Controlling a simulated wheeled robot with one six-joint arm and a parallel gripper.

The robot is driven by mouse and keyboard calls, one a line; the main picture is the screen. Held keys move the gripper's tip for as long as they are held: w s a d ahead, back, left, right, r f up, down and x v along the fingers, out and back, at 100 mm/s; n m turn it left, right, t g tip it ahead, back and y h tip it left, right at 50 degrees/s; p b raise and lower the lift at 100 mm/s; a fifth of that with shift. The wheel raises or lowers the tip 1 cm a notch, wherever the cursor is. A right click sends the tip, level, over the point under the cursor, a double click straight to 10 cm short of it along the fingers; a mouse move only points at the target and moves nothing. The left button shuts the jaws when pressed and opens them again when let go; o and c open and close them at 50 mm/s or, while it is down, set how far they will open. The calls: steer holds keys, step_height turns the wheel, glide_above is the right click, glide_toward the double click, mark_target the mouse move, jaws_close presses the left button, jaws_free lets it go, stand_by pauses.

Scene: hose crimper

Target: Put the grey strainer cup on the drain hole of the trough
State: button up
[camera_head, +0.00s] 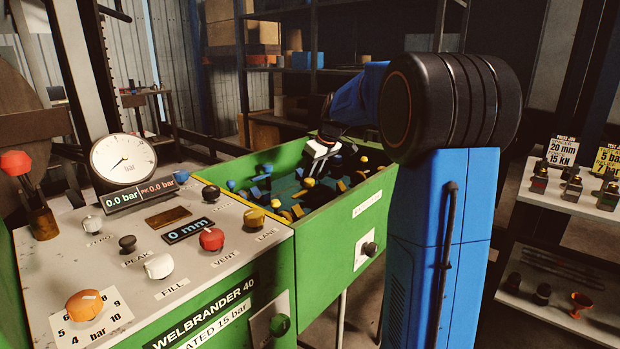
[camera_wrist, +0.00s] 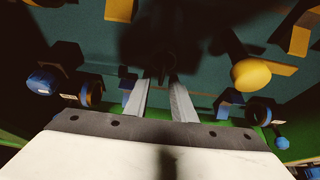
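The green trough (camera_head: 335,226) has a dark teal floor (camera_wrist: 205,85) strewn with small blue, yellow and black fittings. My gripper (camera_head: 311,174) is inside the trough, pointing down among the fittings. In the wrist view its two grey fingers (camera_wrist: 163,86) are apart, with trough floor showing between them. A dark form in shadow lies just past the fingertips; I cannot tell whether it is an object, a hole or shadow. I cannot make out the grey strainer cup in either view. The drain hole cannot be told apart from the shadow.
A yellow-capped fitting (camera_wrist: 250,75) lies right of the fingers and a blue-capped one (camera_wrist: 45,80) left. The control panel (camera_head: 150,260) with knobs and a gauge (camera_head: 123,159) adjoins the trough. A shelf (camera_head: 560,190) at the right holds dark fittings, with an orange cup (camera_head: 581,303) below.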

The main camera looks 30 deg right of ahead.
steer(key=shift+r, duration=0.1)
steer(key=v, duration=1.2)
